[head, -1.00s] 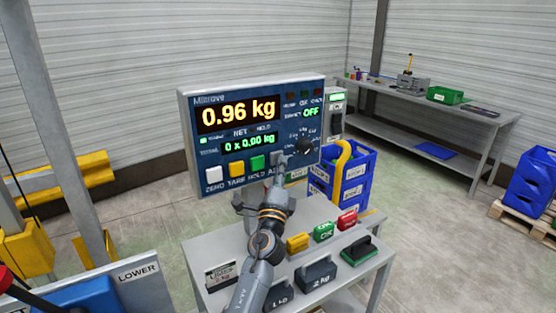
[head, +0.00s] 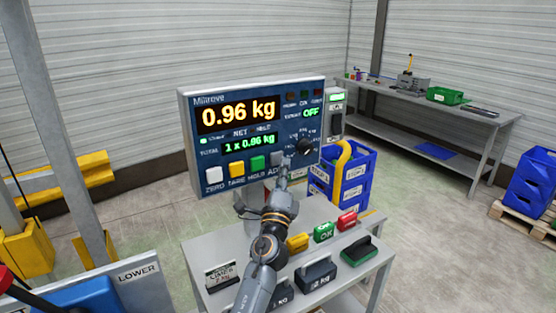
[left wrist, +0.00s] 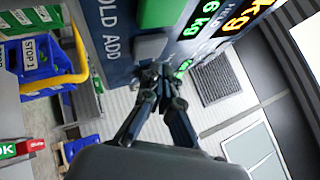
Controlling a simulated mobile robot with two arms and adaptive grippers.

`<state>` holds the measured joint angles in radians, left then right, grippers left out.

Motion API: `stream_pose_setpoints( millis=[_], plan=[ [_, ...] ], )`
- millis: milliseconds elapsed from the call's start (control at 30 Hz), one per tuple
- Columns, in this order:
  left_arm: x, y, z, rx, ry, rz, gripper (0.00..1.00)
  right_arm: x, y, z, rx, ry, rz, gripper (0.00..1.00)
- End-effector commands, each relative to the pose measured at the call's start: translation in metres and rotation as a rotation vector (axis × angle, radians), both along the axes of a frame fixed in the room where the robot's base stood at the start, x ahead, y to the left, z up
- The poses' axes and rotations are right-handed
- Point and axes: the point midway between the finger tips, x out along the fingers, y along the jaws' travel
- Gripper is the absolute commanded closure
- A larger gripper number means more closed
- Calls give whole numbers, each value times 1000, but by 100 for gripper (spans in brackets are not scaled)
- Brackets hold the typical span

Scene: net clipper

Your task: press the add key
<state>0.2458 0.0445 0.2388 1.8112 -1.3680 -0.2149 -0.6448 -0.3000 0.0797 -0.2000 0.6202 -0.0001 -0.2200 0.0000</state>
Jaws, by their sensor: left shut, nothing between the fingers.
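The indicator panel (head: 188,150) shows 0.96 kg in its upper display (head: 238,113) and a total of 1 x 0.96 kg in the small green display (head: 249,144). The grey add key (head: 277,158) is the rightmost of the key row, beside the green hold key (head: 257,163). It also shows in the left wrist view (left wrist: 150,46). My left gripper (head: 284,174) is shut and empty, with its fingertips close to the add key, at its lower right in the head view. In the left wrist view the fingertips (left wrist: 158,76) are beside the key; I cannot tell whether they touch it. My right gripper is not in view.
A grey table (head: 207,258) below the panel carries dark weights (head: 316,272), and yellow, green and red blocks (head: 323,232). A knob (head: 304,146) is right of the keys.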

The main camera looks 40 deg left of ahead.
Motion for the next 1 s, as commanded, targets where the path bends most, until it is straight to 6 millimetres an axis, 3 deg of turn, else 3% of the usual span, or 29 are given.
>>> stream_pose_setpoints(
  millis=[267,733,1000],
  plan=[
    [0,-1,0,0,0,0,100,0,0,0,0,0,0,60],
    [-16,-41,-1,0,0,-1,100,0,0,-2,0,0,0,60],
    [-19,-46,0,0,0,0,100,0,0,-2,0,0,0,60]
  ],
)
